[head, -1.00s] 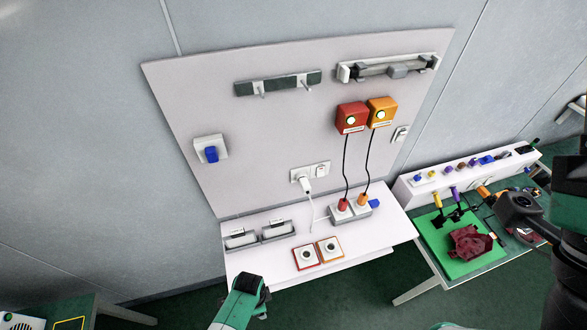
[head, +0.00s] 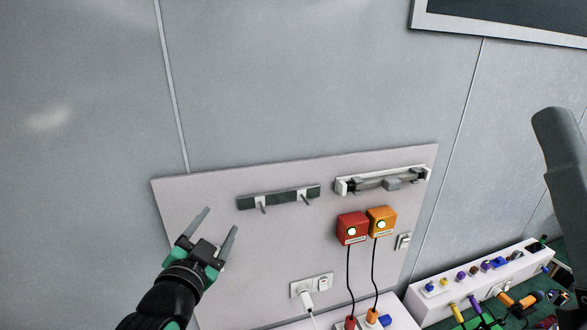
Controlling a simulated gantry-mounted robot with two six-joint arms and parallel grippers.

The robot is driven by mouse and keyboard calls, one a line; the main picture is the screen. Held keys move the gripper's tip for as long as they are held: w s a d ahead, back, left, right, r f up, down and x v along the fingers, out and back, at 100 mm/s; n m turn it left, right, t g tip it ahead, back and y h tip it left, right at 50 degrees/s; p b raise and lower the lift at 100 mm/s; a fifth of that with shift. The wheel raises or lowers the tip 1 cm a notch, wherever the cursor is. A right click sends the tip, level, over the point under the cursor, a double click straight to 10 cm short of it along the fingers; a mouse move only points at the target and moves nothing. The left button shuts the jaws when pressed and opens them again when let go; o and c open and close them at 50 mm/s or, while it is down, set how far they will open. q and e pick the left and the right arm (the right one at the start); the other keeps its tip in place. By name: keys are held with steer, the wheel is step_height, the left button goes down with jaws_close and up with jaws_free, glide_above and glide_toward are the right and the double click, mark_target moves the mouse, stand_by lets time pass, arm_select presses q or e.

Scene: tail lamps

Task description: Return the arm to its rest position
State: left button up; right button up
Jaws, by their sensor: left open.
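My left gripper (head: 215,232) is raised in front of the left part of the pale panel (head: 300,264). Its two fingers are spread apart with nothing between them. A red lamp box (head: 352,228) and an orange lamp box (head: 382,221) are mounted on the panel, each with a bright round light. Black cables run down from them to a red plug (head: 350,323) and an orange plug (head: 372,317) at the bottom edge. A grey arm link stands at the right; my right gripper cannot be made out.
A dark rail with hooks (head: 280,198) and a white holder (head: 382,180) are on the upper panel. A white plug (head: 306,299) sits in a wall socket. A side bench with a white box (head: 470,281) and coloured knobs is at lower right.

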arm_select(q)
steer(key=s+a+r+n+t, duration=0.2)
steer(key=s+r+n+t, duration=0.5)
steer(key=s+r, duration=1.8)
steer(key=r+t, duration=0.1)
steer(key=t, duration=0.2)
steer(key=shift+a+n+h, duration=0.25)
steer(key=shift+n+h, duration=0.05)
steer(key=shift+h, duration=0.1)
steer(key=shift+w+r, duration=0.1)
